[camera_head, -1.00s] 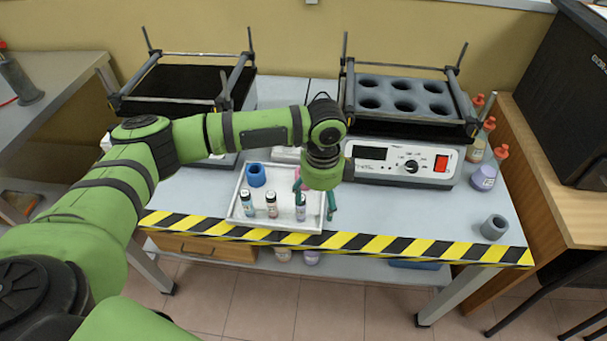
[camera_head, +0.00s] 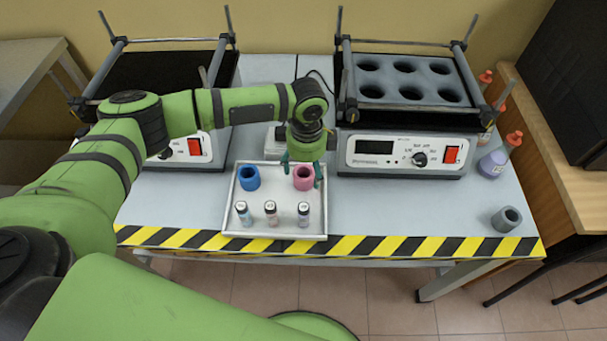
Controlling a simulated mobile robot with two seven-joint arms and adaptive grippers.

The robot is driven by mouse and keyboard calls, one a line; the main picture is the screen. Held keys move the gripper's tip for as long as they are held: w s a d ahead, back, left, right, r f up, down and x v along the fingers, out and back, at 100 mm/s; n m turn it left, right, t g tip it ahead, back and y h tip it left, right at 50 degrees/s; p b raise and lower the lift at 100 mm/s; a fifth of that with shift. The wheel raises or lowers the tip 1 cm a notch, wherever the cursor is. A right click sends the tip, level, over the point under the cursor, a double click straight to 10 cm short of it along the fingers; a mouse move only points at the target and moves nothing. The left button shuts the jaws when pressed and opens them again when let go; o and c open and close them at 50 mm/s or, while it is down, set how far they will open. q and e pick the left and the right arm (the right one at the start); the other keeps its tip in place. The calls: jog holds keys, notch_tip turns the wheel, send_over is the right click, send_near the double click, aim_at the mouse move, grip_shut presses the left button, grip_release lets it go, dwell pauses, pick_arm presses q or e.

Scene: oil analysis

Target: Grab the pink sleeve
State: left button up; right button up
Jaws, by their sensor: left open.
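The pink sleeve (camera_head: 303,181) is a short hollow cylinder standing upright in the back right corner of a metal tray (camera_head: 275,232). My left gripper (camera_head: 302,172) points down at it from above and behind. Its dark green fingers are open, one on each side of the sleeve's upper part. I cannot tell whether the fingers touch it. The gripper body hides the space just behind the sleeve. My right gripper is not in view.
A blue sleeve (camera_head: 249,178) stands at the tray's back left. Three small vials, the middle one (camera_head: 271,213), stand along its front. A white shaker (camera_head: 405,155) with a holed block stands behind right. A grey sleeve (camera_head: 506,219) stands far right; the table between is clear.

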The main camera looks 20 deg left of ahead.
pick_arm(q)
jog(key=shift+w+a+f, duration=0.1)
jog(key=shift+w+f, duration=0.1)
jog(key=shift+f, duration=1.15)
jog(key=c, duration=0.7)
jog(key=shift+c, duration=0.3)
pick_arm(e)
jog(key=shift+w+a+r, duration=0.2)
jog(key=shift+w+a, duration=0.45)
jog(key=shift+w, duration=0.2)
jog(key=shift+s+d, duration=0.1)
